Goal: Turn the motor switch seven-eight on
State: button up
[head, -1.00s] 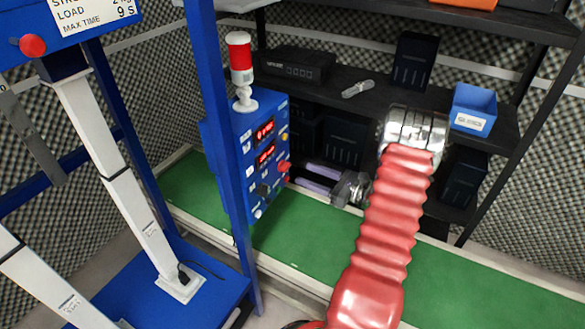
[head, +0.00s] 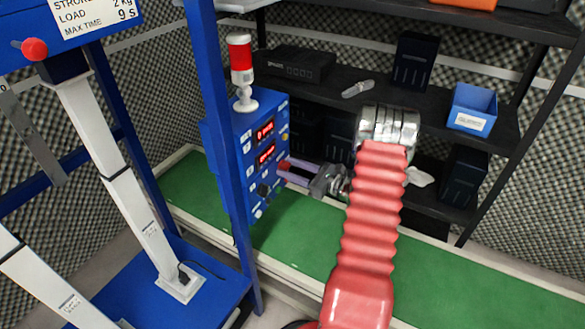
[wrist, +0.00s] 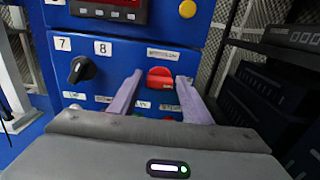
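The blue control panel (head: 257,148) stands upright behind a blue post. In the wrist view, a black rotary knob (wrist: 82,70) sits under the labels 7 and 8 (wrist: 102,47); it also shows low on the panel in the head view (head: 263,190). A red knob (wrist: 160,77) lies right of it. My gripper (wrist: 160,80) is open, its lavender fingers on either side of the red knob, right of the black knob. In the head view, my gripper (head: 283,170) reaches the panel's right side. Whether the fingers touch anything cannot be told.
A red-and-white beacon (head: 241,72) stands on top of the panel. A dark shelf (head: 440,115) with black boxes and a blue bin (head: 473,110) is behind my arm. The green strip (head: 300,225) below is clear. The blue post (head: 222,150) is close left of the panel.

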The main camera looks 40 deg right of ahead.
jog(key=c, duration=0.7)
jog(key=shift+d+r, duration=0.1)
jog(key=shift+d, duration=0.15)
jog(key=shift+c, duration=0.5)
jog(key=shift+a, duration=0.1)
